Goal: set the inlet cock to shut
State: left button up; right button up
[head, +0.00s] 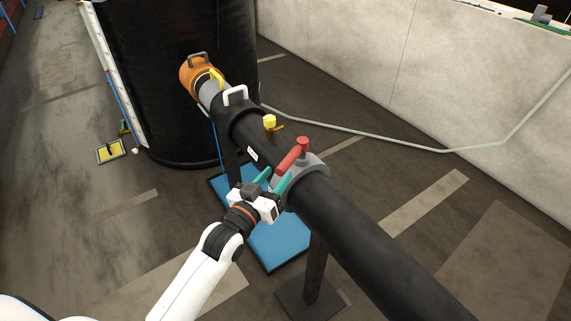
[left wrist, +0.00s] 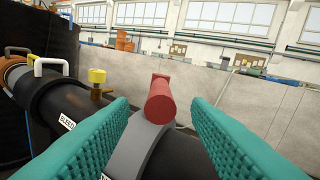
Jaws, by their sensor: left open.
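A cock with a red lever handle (head: 291,156) sits on a grey body (head: 313,166) on the black pipe; I take it as the inlet cock, though no label on it is readable. The lever points crosswise to the pipe, toward my left arm. My left gripper (head: 274,180) is open, its teal fingers close to the lever's free end. In the left wrist view, the red lever (left wrist: 160,100) lies between the two spread fingers (left wrist: 157,130), pointing at the camera, with a visible gap on each side. My right gripper is not in view.
Up the pipe (head: 365,237) are a small yellow knob (head: 270,122) by a label reading "BLEED", a white handle (head: 235,95) and an orange fitting (head: 193,78). A black tank (head: 165,70) stands behind. A blue plate (head: 275,245) and pipe stand (head: 315,272) are below.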

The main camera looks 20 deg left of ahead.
aim_at(285, 165)
pick_arm(q)
jog(key=x, duration=0.5)
jog(key=shift+w, duration=0.25)
grip_shut()
